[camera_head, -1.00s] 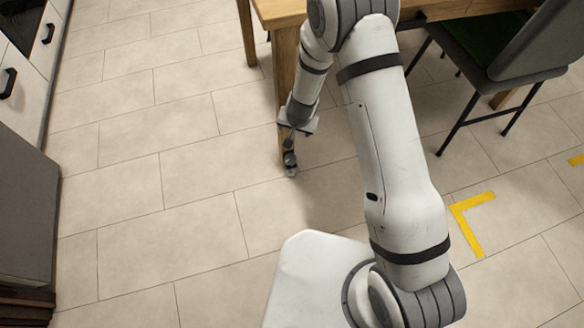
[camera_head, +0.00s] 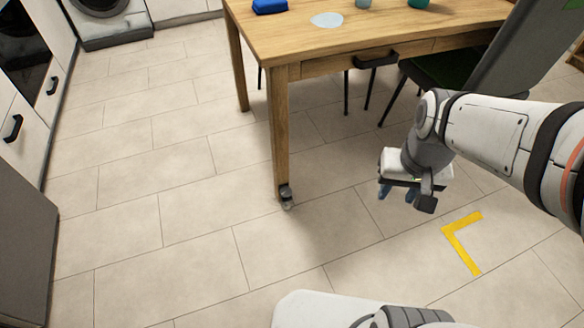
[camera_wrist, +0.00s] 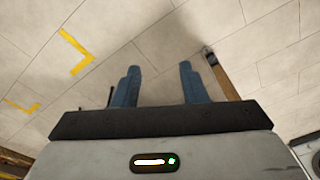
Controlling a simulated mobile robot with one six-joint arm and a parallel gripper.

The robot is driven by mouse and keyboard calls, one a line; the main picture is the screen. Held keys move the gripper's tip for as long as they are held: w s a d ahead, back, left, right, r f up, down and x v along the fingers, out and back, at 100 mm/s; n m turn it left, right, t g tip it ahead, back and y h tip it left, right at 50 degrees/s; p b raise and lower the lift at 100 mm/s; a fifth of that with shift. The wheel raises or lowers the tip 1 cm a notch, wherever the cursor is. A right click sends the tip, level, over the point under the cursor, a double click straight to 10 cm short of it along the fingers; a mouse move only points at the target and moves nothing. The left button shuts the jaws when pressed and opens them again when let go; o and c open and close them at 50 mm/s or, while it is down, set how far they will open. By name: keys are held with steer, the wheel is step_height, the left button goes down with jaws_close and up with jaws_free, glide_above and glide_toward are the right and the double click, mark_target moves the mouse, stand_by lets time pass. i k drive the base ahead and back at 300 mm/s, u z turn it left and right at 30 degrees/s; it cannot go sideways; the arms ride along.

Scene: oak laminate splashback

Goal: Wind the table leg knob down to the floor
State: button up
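The table leg (camera_head: 281,135) stands at the near corner of the wooden table in the head view. A dark knob (camera_head: 286,192) sits at its foot, with a pale round part under it at floor level. Whether that part touches the floor is too small to tell. My gripper (camera_head: 398,194) hangs above the floor to the right of the leg, well apart from the knob, and holds nothing. In the wrist view its two blue fingers (camera_wrist: 158,84) are spread with bare floor between them. The leg's foot (camera_wrist: 208,52) shows right of the fingers there.
Yellow floor tape (camera_head: 460,243) lies below my gripper. The tiles left of the leg are clear.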

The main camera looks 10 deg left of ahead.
mark_target(286, 192)
steer(key=u, duration=1.8)
steer(key=k, duration=0.65)
steer(key=z, duration=0.8)
steer(key=i, duration=1)
steer(key=u, duration=0.05)
